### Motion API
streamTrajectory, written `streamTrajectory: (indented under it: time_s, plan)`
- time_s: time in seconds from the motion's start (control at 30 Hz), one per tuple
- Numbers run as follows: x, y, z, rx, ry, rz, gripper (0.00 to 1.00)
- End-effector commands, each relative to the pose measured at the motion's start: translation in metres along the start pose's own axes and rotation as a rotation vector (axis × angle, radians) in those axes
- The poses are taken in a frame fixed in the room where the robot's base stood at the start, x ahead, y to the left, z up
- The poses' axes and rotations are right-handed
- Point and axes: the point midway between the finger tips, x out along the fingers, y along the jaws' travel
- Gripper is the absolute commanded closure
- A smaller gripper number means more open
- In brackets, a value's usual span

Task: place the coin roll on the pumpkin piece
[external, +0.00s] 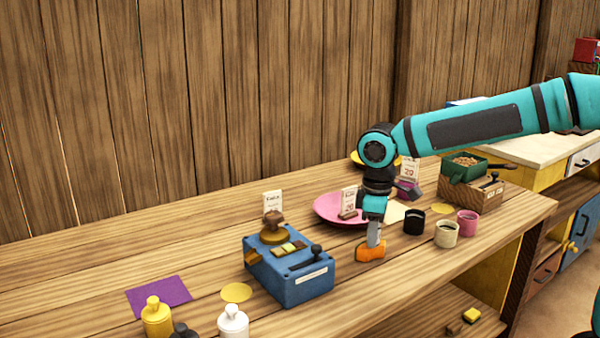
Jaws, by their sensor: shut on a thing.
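The orange pumpkin piece (370,252) lies on the wooden counter, right of the blue scale box. My gripper (374,226) points straight down just above it, with its jaws closed. A small, narrow grey shape at the fingertips, which I take for the coin roll (373,238), is upright in the jaws. Its lower end is right at the top of the pumpkin piece. I cannot tell whether the two touch. The fingers hide most of the held thing.
The blue box (308,284) with a brass knob stands close on the left. A pink plate (327,208) with a price card is behind my gripper. Black, cream (446,234) and pink cups stand on the right.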

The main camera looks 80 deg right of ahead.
Motion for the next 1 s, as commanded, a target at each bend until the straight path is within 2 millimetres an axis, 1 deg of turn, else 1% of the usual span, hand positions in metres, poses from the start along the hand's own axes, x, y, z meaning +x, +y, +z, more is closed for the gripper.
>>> streamTrajectory:
  time_s: [0.03,0.1,0.13,0.4,0.53,0.67,1.0]
  plan:
    - [0.001,0.0,0.0,0.0,0.0,0.0,0.7]
    - [0.0,0.0,0.0,0.0,0.0,0.0,0.56]
    - [0.0,0.0,0.0,0.0,0.0,0.0,0.52]
    - [0.0,0.0,0.0,0.0,0.0,0.0,0.52]
    - [-0.006,0.0,0.0,0.0,0.0,0.0,0.52]
    - [-0.024,0.0,-0.001,0.0,0.002,0.0,0.52]
    - [-0.089,0.0,-0.001,0.0,0.002,0.0,0.52]
